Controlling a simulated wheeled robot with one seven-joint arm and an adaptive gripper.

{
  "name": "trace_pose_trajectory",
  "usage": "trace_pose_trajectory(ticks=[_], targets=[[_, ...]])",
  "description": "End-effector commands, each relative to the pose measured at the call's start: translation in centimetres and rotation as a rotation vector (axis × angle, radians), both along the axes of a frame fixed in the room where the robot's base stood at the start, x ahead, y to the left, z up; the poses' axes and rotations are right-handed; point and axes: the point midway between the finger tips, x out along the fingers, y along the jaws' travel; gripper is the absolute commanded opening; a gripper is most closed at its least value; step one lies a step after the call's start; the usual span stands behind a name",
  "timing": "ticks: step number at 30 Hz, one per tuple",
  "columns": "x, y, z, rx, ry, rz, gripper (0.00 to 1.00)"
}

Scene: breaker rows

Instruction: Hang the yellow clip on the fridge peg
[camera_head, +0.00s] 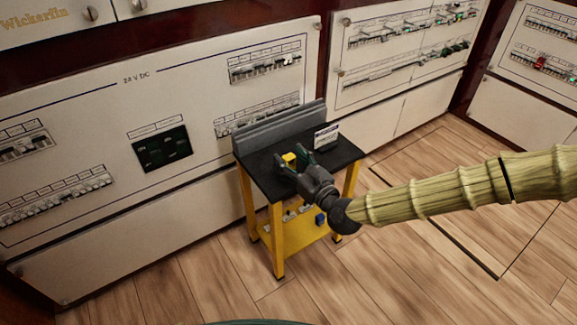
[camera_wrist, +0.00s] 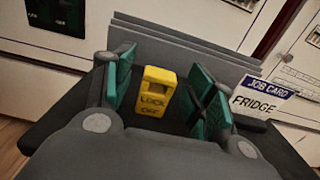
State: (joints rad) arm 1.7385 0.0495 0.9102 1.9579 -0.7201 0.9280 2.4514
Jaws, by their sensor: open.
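The yellow clip (camera_wrist: 155,92), marked "LOCK OFF", stands upright on the black top of a small yellow stand; it also shows in the head view (camera_head: 289,158). My gripper (camera_wrist: 163,88) is open, with its green finger pads on either side of the clip. A gap shows between the clip and each pad. In the head view my gripper (camera_head: 296,158) is over the stand's top. A white job card (camera_wrist: 264,97) reading "FRIDGE" stands to the right; it also shows in the head view (camera_head: 326,137). I cannot make out which peg is the fridge peg.
The yellow stand (camera_head: 246,206) has a grey ridged back (camera_head: 280,124) behind the clip and a lower shelf with small items. Breaker panels (camera_head: 90,110) line the wall behind. A red item (camera_head: 540,63) sits on the far right panel. Wooden floor is clear at the front.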

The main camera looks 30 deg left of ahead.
Motion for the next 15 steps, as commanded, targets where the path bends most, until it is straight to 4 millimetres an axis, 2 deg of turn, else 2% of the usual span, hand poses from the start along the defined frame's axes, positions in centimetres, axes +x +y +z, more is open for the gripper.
trace_pose_trajectory(ticks=[4, 12, 13, 15], targets=[[0.37, 0.95, -0.07, -0.001, 0.0, 0.0, 0.55], [0.45, 1.13, 0.01, -0.001, 0.001, 0.0, 0.55], [0.45, 1.13, 0.01, -0.001, 0.001, 0.0, 0.54], [0.45, 1.13, 0.01, -0.001, 0.001, 0.0, 0.41]])
